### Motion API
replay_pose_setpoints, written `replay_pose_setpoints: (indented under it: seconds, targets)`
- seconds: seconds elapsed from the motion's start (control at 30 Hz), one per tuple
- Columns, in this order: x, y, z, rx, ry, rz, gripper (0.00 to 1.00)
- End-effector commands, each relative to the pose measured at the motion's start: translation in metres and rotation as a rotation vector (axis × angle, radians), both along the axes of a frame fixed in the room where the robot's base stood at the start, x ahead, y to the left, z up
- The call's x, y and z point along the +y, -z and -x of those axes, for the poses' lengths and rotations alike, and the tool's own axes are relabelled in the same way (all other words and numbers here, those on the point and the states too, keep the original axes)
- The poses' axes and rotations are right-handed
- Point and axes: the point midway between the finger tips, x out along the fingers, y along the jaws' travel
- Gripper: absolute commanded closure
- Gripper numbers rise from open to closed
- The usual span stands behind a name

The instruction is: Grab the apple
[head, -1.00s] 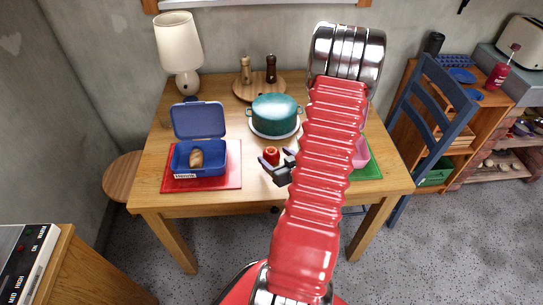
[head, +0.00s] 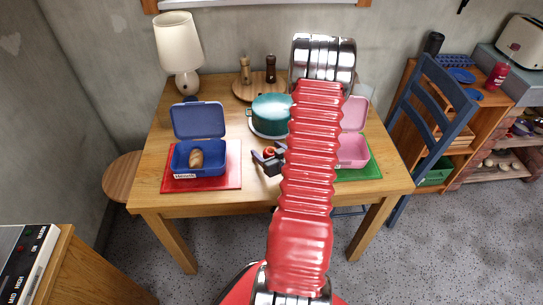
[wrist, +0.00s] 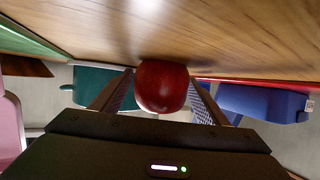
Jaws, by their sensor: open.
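The red apple (head: 269,152) stands on the wooden table between the two lunchboxes, in front of the teal pot. In the head view my gripper (head: 268,157) is at the apple, and the apple is partly hidden behind it. In the wrist view the apple (wrist: 162,86) sits between the two fingers of my gripper (wrist: 160,95), one finger on each side. The fingers are open. I cannot tell whether either finger touches the apple.
A blue lunchbox (head: 184,158) holding a bread roll lies open on a red mat (head: 232,178) at left. A pink lunchbox (head: 353,150) is on a green mat (head: 371,170) at right. The teal pot (head: 268,115) stands behind. The table's front strip (head: 255,198) is clear.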

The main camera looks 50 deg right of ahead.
Motion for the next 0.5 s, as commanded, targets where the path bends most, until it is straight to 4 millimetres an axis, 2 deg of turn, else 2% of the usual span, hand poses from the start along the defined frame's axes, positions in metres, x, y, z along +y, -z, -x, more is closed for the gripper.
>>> replay_pose_setpoints:
  seconds: [0.13, 0.5]
  targets:
    - [-0.0026, 0.0032, -0.0071, 0.0, -0.001, 0.0, 0.32]
    - [-0.0026, 0.003, -0.0068, 0.0, -0.001, 0.0, 0.32]
